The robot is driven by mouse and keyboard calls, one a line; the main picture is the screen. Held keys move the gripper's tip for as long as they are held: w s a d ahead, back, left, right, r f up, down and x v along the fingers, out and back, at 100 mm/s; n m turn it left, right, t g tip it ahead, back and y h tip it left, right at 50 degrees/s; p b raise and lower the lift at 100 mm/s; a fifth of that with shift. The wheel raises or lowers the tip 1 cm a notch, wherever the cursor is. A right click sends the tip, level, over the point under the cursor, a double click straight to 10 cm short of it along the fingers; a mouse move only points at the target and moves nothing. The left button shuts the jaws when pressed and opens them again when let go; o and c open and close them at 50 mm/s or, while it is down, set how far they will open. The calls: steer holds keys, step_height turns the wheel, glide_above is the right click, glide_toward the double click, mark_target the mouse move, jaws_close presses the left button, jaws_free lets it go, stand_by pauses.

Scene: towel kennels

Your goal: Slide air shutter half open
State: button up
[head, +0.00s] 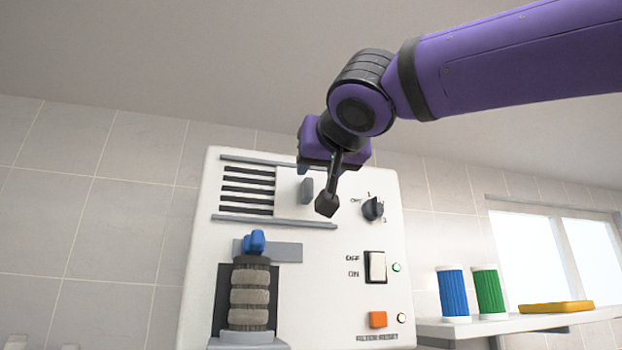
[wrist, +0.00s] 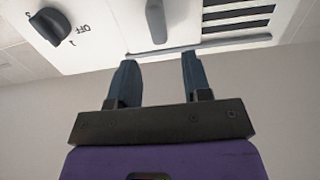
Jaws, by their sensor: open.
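The air shutter (head: 291,190) is a pale sliding plate with a grey upright handle (head: 307,190), set between two grey rails on the white panel. It covers the right part of the vent, and dark slots (head: 246,189) show to its left. In the wrist view the handle (wrist: 156,21) stands just beyond my fingertips, between their lines. My gripper (wrist: 157,75) is open and empty, apart from the handle.
A rotary knob (head: 373,208) sits right of the shutter. Below are an OFF/ON switch (head: 376,267), an orange button (head: 378,319) and a ribbed filter (head: 250,293) with a blue top. A shelf (head: 455,328) at right holds blue and green rolls and a yellow pad.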

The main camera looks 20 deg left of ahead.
mark_target(309, 177)
steer(key=x, duration=0.6)
jaws_close()
